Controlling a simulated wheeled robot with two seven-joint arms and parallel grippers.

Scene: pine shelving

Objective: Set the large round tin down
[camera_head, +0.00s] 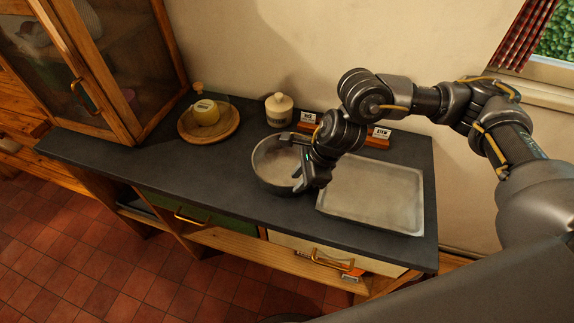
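The large round tin (270,172) is a grey, shallow, open pan, empty inside, at the middle of the dark counter. It looks level; whether its base touches the counter I cannot tell for sure. My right gripper (303,183) points down at the tin's right rim, its fingers closed around the wall there. The gripper and wrist hide part of the right rim. My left gripper is not in view.
A rectangular metal tray (374,192) lies just right of the tin. A lidded cream jar (279,111) and small signs on wooden stands (376,142) stand behind. A round wooden board (228,127) with a yellow item is left. The counter (135,155) is clear at front left.

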